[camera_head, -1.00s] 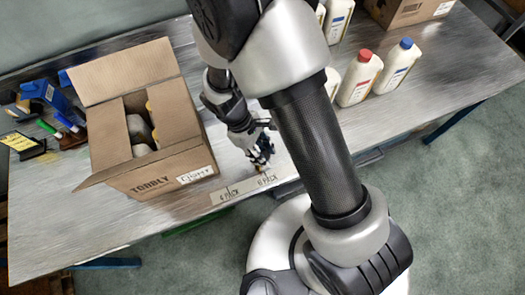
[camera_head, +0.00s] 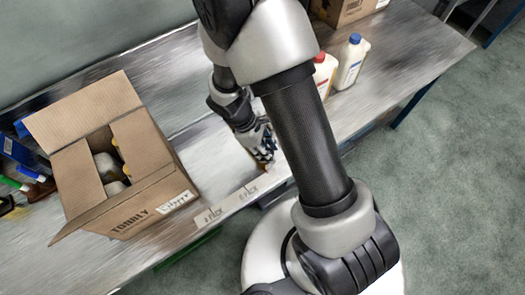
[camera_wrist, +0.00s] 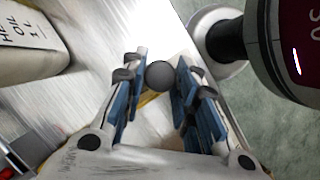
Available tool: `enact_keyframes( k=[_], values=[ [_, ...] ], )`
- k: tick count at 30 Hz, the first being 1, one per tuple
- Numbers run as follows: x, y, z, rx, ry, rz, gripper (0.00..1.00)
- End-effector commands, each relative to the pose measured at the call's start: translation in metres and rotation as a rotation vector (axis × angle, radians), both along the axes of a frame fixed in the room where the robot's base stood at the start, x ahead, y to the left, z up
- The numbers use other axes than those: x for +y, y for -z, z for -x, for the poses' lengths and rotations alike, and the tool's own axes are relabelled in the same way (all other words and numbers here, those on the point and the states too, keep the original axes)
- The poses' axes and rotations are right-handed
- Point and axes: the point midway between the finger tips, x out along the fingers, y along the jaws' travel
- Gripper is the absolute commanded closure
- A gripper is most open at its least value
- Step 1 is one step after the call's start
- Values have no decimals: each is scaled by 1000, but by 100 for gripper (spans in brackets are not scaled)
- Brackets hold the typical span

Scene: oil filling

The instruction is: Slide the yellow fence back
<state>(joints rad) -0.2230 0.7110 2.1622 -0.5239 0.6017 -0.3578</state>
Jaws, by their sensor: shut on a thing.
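My gripper (camera_head: 262,148) is over the front part of the metal table, right of the cardboard box. In the wrist view, its blue-padded fingers (camera_wrist: 158,90) are closed around a dark round knob (camera_wrist: 159,74). A yellow piece (camera_wrist: 149,98), apparently the yellow fence, shows just below the knob between the fingers. Most of the fence is hidden by the gripper and arm, so I cannot tell its full shape.
The open cardboard box (camera_head: 150,205) with bottles inside stands left of my gripper. A label strip (camera_head: 225,206) runs along the table's front edge. Red-capped (camera_head: 323,72) and blue-capped (camera_head: 350,62) bottles stand right, beyond my arm. Another box (camera_head: 340,10) is behind.

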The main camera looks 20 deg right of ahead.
Motion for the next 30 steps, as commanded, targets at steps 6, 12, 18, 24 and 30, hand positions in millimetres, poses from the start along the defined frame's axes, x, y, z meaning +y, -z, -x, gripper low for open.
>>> enact_keyframes(
  k=[6, 12, 18, 24, 30],
  values=[
    [-3, -1, -1, 2, -4, 5, 64],
    [-2, -1, 0, 1, -3, 4, 53],
    [-1, 0, 0, 1, -1, 3, 53],
    [3, -10, -4, -4, -2, 3, 53],
    [16, -46, -12, -8, -2, 2, 53]
  ],
)
